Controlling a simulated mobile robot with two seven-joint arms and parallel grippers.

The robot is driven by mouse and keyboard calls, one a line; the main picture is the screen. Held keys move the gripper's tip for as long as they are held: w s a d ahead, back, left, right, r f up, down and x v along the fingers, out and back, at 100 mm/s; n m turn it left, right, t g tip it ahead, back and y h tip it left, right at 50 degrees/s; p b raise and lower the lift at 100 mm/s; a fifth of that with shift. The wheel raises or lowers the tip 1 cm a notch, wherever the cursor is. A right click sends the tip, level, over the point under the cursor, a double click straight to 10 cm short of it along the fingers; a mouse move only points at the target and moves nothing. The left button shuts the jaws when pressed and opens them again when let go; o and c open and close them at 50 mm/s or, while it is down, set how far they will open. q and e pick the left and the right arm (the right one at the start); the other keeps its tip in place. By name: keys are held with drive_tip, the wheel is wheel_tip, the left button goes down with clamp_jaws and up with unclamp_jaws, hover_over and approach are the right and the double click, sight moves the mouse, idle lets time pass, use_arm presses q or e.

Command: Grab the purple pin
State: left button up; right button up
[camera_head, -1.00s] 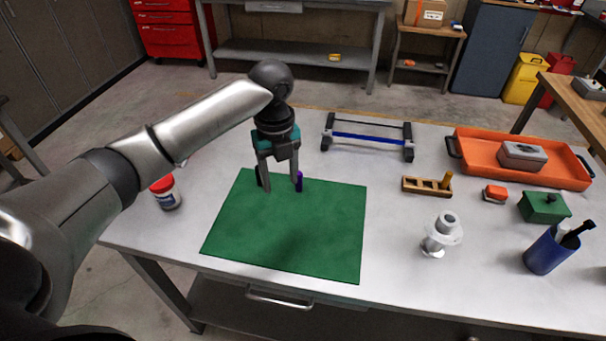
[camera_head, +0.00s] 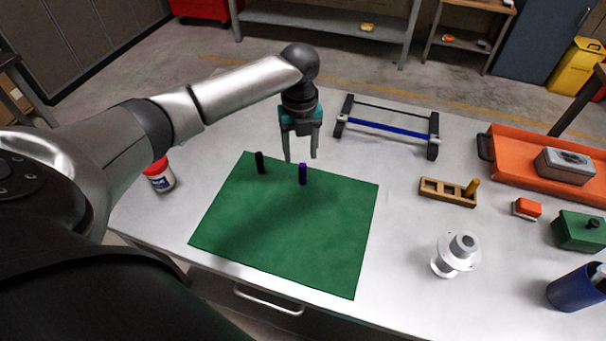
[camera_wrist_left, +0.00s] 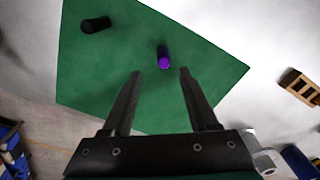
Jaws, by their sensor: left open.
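The purple pin (camera_head: 303,174) stands upright on the green mat (camera_head: 290,235), near the mat's far edge. A black pin (camera_head: 260,162) stands to its left on the same mat. My left gripper (camera_head: 301,158) is open and empty, pointing down above and just behind the purple pin in the head view. In the left wrist view the purple pin (camera_wrist_left: 164,58) appears ahead of the fingertips, roughly between their lines, with a gap to them. The black pin (camera_wrist_left: 95,25) is well left of the fingers there. My right gripper is not in view.
A wooden block with holes and a yellow peg (camera_head: 449,192), a white flanged part (camera_head: 455,254) and an orange tray (camera_head: 545,168) are right of the mat. A rack with a blue bar (camera_head: 386,127) stands behind.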

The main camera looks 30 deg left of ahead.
sight(302, 165)
use_arm(q)
drive_tip(key=shift+w+f+b, duration=0.2)
drive_tip(key=shift+f+b, duration=0.05)
drive_tip(key=shift+f, duration=1.25)
drive_tip(key=shift+w+f+b, duration=0.15)
drive_tip(key=shift+f+b, duration=0.1)
drive_tip(key=shift+f, duration=1.25)
drive_tip(key=shift+d, duration=0.1)
clamp_jaws()
